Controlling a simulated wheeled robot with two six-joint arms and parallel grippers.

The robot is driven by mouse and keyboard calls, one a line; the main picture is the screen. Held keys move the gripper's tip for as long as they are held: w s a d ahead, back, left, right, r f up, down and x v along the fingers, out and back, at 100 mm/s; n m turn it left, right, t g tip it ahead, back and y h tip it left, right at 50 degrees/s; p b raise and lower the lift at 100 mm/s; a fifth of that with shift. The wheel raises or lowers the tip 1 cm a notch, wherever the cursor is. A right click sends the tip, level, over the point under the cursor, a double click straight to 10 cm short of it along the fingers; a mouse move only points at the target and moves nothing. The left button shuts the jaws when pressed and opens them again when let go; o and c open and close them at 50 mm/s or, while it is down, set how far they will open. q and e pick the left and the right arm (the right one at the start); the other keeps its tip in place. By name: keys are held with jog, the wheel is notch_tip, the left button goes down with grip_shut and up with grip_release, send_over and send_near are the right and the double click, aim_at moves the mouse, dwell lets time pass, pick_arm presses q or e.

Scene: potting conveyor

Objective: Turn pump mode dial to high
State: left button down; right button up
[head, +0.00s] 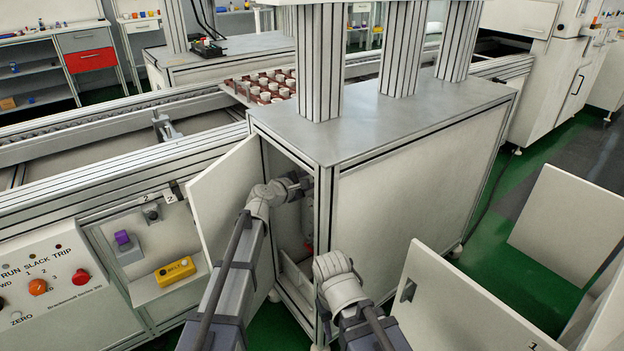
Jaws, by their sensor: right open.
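I cannot make out a pump mode dial. The cabinet (420,180) has its white door (222,195) swung open on the left. Inside are a pale upright part (308,215) and a small reddish spot, too dark and partly covered to identify. My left gripper (303,184) is at the cabinet opening, its fingers partly hidden, so I cannot tell if it is open or shut. My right gripper (325,316) is low in front of the cabinet's front corner post, open, pointing down and mostly hidden by its wrist. I see nothing held in it.
At left, a control panel (50,325) carries an orange knob (38,287) and a red button (81,277). A yellow box (175,271) sits on a ledge beside it. A white panel (460,300) stands at right. A tray of pots (232,92) is behind the cabinet.

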pick_arm(q)
jog(key=shift+f, duration=0.1)
jog(key=shift+f+m+t+h+b, duration=0.2)
jog(key=shift+m+t+h+b, duration=0.55)
jog(key=shift+m+b, duration=1.85)
jog(key=shift+f+m+t+h+b, duration=0.2)
jog(key=shift+m+t+h+b, duration=0.5)
jog(key=shift+m+b, duration=1.9)
jog(key=shift+f+m+t+h+b, duration=0.2)
jog(key=shift+m+t+h+b, duration=0.9)
jog(key=shift+m, duration=2.6)
jog(key=shift+g+y+b, duration=0.25)
jog(key=shift+g+b, duration=0.1)
jog(key=shift+b, duration=0.1)
jog(key=shift+m, duration=0.3)
jog(key=c, duration=0.6)
grip_release()
jog(key=shift+o, duration=0.2)
jog(key=shift+a, duration=0.1)
